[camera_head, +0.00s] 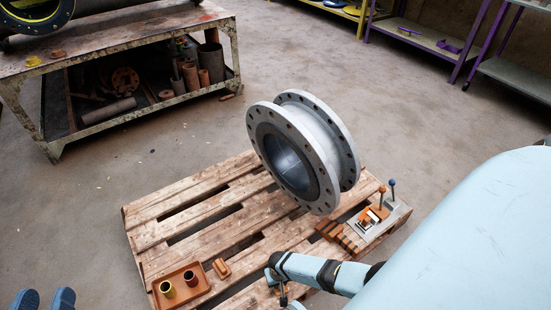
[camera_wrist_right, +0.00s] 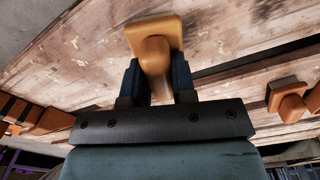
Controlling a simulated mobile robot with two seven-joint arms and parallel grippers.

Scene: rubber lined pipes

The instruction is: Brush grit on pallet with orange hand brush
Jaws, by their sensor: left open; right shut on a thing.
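An orange hand brush (camera_wrist_right: 155,32) is in my right gripper (camera_wrist_right: 156,82) in the right wrist view. The dark fingers press on its rounded handle from both sides, and its block is just above the pallet boards; bristles and any contact are hidden. In the head view my right gripper (camera_head: 277,284) is low over the front of the wooden pallet (camera_head: 190,215), mostly covering the brush. My left gripper (camera_head: 44,299) shows only as two blue fingertips, apart and empty, at the bottom left edge, off the pallet. I cannot make out the grit on the boards.
A large grey flanged pipe piece (camera_head: 318,150) stands on the pallet. An orange tray (camera_head: 180,287) with two cups, a small orange-brown block (camera_head: 221,268), striped orange blocks (camera_head: 338,233) and a levered grey device (camera_head: 376,216) are also there. A workbench (camera_head: 120,45) stands behind left.

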